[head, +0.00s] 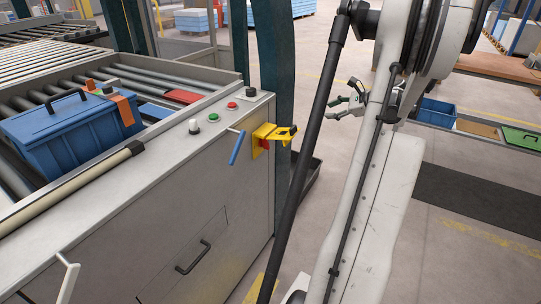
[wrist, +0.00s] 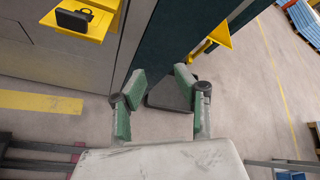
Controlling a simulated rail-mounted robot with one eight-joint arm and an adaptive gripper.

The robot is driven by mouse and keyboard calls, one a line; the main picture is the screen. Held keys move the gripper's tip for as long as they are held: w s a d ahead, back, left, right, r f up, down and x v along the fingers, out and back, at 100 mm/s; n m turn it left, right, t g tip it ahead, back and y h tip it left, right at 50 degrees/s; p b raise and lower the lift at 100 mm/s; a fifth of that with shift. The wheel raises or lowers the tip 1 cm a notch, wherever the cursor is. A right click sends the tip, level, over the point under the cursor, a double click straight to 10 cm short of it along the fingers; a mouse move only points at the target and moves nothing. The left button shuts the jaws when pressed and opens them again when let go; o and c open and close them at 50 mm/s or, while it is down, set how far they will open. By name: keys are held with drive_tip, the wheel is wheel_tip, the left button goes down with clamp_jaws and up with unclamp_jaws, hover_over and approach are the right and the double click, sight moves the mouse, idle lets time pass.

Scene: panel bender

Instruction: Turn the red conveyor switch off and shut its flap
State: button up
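The red switch (head: 264,144) sits on a yellow plate on the end of the grey conveyor cabinet in the head view. Its yellow flap (head: 271,130) sticks out from the cabinet, open, with a black part on it. The yellow flap (wrist: 100,6) and the black part (wrist: 72,20) also show at the top left of the wrist view; the red switch is not visible there. My gripper (head: 352,100) is to the right of the flap, apart from it. In the wrist view my gripper (wrist: 160,95) has its green-padded fingers spread, with nothing between them.
A blue-handled lever (head: 236,148) is just left of the switch. A dark green post (head: 275,60) stands behind it. A blue crate (head: 70,135) rests on the rollers. Red and green buttons (head: 223,111) line the cabinet top.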

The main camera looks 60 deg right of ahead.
drive_tip(key=w+a+f+m+t+y+b, duration=0.1)
drive_tip(key=w+a+f+t+b, duration=0.2)
drive_tip(key=a+f+b, duration=0.6)
drive_tip(key=m+t+y, duration=0.1)
drive_tip(key=t, duration=0.2)
approach(265, 143)
drive_tip(key=w+f+b, duration=0.1)
drive_tip(key=w+b, duration=0.2)
drive_tip(key=w, duration=0.5)
drive_tip(key=shift+d, duration=0.4)
drive_tip(key=shift+w+f, duration=0.1)
clamp_jaws()
